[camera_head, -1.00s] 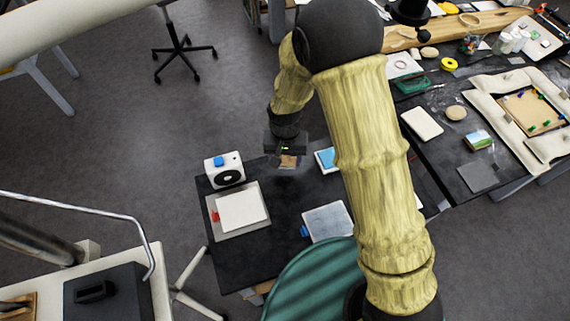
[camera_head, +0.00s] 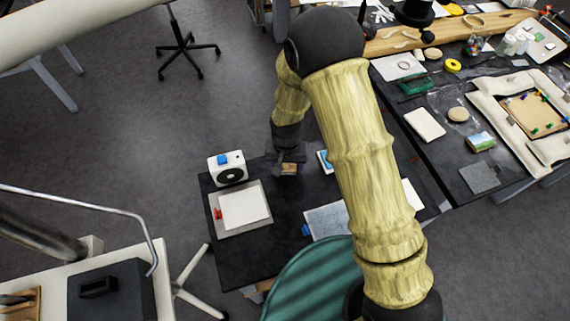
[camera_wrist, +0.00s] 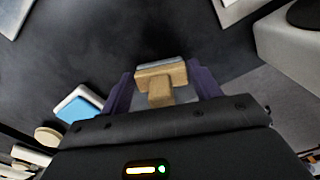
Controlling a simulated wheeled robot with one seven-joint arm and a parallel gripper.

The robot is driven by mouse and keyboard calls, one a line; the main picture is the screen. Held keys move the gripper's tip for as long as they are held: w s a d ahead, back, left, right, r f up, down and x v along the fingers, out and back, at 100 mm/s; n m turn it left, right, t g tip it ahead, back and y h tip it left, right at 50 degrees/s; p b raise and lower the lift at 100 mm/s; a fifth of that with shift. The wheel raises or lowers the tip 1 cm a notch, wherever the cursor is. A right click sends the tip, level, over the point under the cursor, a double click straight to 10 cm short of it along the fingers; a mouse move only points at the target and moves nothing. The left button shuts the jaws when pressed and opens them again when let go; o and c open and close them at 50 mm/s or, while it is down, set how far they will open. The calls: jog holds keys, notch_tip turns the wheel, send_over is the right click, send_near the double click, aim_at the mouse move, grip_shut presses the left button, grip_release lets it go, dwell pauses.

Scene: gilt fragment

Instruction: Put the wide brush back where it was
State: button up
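The wide brush (camera_wrist: 160,80) has a pale wooden block with a short wooden handle and a grey edge on its far side. In the wrist view it sits between the two purple fingers of my gripper (camera_wrist: 162,85), which meet both ends of its block. In the head view my gripper (camera_head: 287,162) is low over the far edge of the dark low table (camera_head: 245,262), with the brush (camera_head: 289,169) showing at its tip. I cannot tell whether the brush touches the table top.
A white device with a blue top (camera_head: 228,168) and a white pad on a grey board (camera_head: 243,205) lie left of my gripper. A blue-and-white item (camera_head: 324,160) is close on its right. A clear sheet (camera_head: 325,221) lies nearer. A cluttered workbench (camera_head: 440,150) stands at right.

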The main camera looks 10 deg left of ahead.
jog(key=shift+o, duration=1.1)
jog(key=shift+d, duration=0.15)
jog(key=shift+w+d, duration=0.15)
jog(key=shift+r, duration=0.7)
notch_tip(320, 180, up, 11)
jog(key=shift+f+b, duration=0.1)
jog(key=shift+b, duration=0.95)
